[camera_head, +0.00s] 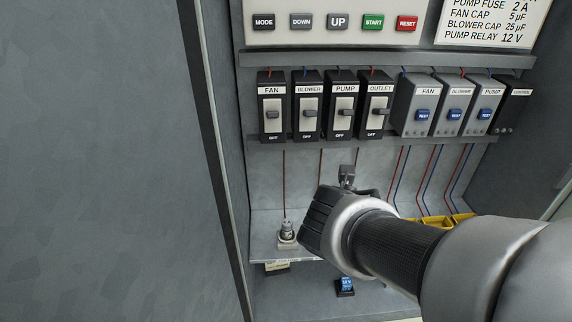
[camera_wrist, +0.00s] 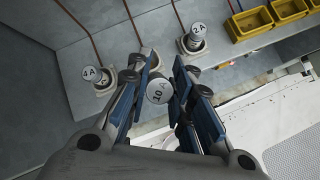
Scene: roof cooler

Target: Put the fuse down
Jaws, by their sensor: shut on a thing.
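My gripper (camera_wrist: 161,76) is shut on a fuse marked 10 A (camera_wrist: 159,92), whose pale round end shows between the blue finger pads in the wrist view. In the head view my gripper (camera_head: 345,182) is in front of the cabinet, above the lower shelf, and my arm hides the held fuse. A 4 A fuse (camera_wrist: 91,74) stands upright in a base at the left of the wrist view. A 2 A fuse (camera_wrist: 197,31) stands in another base at the upper right. Whether the held fuse touches anything below is hidden.
Breakers (camera_head: 307,112) and grey relays (camera_head: 424,113) line the rail above my gripper. Yellow bins (camera_wrist: 251,22) sit at the right on the shelf (camera_head: 262,222). A blue part (camera_head: 345,284) stands below on the cabinet floor. The left panel (camera_head: 95,160) is close by.

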